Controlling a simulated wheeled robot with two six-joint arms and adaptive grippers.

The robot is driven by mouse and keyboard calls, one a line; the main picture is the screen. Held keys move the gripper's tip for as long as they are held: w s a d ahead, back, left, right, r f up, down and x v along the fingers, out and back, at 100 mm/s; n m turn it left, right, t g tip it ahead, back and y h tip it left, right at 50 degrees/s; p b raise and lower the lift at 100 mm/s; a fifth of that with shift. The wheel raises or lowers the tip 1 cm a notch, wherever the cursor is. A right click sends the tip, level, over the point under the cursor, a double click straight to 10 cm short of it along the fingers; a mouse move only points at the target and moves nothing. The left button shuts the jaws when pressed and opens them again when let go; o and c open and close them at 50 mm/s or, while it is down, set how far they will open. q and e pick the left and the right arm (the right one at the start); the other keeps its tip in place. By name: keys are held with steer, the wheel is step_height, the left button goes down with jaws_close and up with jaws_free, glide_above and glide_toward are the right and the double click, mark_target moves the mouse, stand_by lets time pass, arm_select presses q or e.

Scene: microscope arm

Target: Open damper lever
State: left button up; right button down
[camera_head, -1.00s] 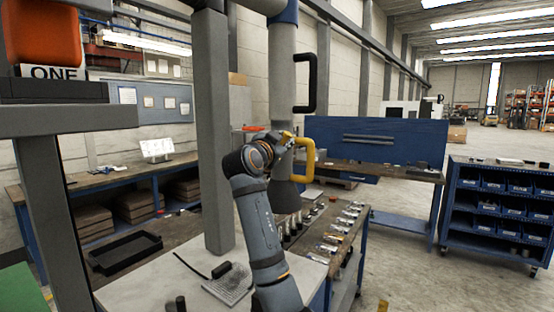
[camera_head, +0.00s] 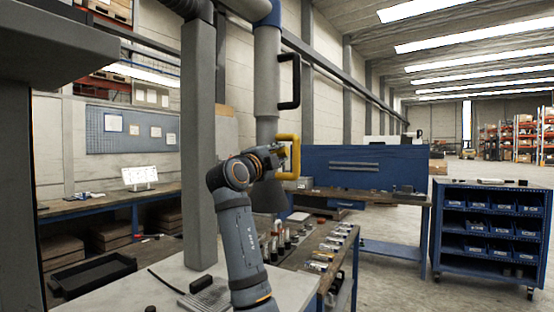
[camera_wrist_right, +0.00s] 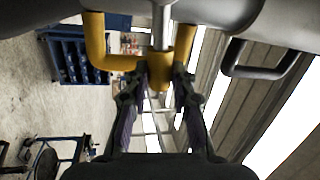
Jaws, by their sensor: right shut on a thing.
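The yellow lever (camera_head: 293,157) is a squared loop on the lower part of the grey vertical duct (camera_head: 266,85). It also shows in the right wrist view (camera_wrist_right: 96,45), at the top. My right gripper (camera_head: 280,155) is at the lever's left side in the head view. In the right wrist view its two fingers (camera_wrist_right: 160,78) are closed on either side of a yellow part of the lever. The fingertips are small and partly hidden in the head view. My left gripper is in neither view.
A black handle (camera_head: 296,80) sits on the duct above the lever. A grey post (camera_head: 198,150) stands left of my right arm. A workbench (camera_head: 325,262) with several small tools lies below. A blue bin cart (camera_head: 488,225) stands at right, with open floor before it.

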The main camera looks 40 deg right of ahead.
steer(key=shift+f+m+b, duration=0.35)
steer(key=shift+f+m, duration=0.05)
steer(key=shift+m, duration=0.3)
steer(key=c, duration=1.1)
jaws_free()
steer(key=v, duration=1.2)
steer(key=shift+w+f, duration=0.1)
steer(key=shift+f, duration=0.05)
